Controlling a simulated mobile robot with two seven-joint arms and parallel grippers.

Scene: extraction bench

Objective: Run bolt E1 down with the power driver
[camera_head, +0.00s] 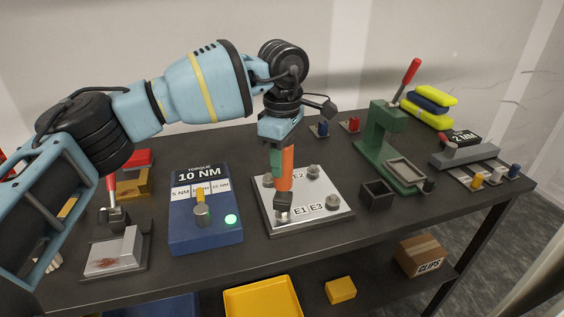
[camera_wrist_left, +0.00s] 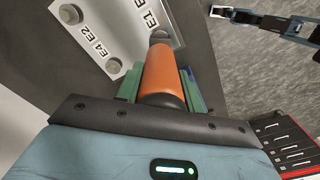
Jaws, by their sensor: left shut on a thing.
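My left gripper (camera_head: 281,152) points down over the metal plate (camera_head: 328,213) and is shut on the orange power driver (camera_head: 287,170). In the left wrist view the driver (camera_wrist_left: 163,75) sits between the green fingers. Its dark lower end (camera_head: 283,199) is over the near-left corner bolt, beside the E1 label. That bolt, E1 (camera_wrist_left: 160,37), shows partly past the driver's end; I cannot tell whether they touch. Other bolts stand at the plate's corners, one (camera_head: 333,202) near E3. What seems to be my right gripper (camera_wrist_left: 245,17) shows in the left wrist view; its jaws are unclear.
A blue torque box (camera_head: 206,236) reading 10 NM, with a green light, stands left of the plate. A green press (camera_head: 385,140) and a dark open box (camera_head: 377,194) stand to the right. The bench front is clear.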

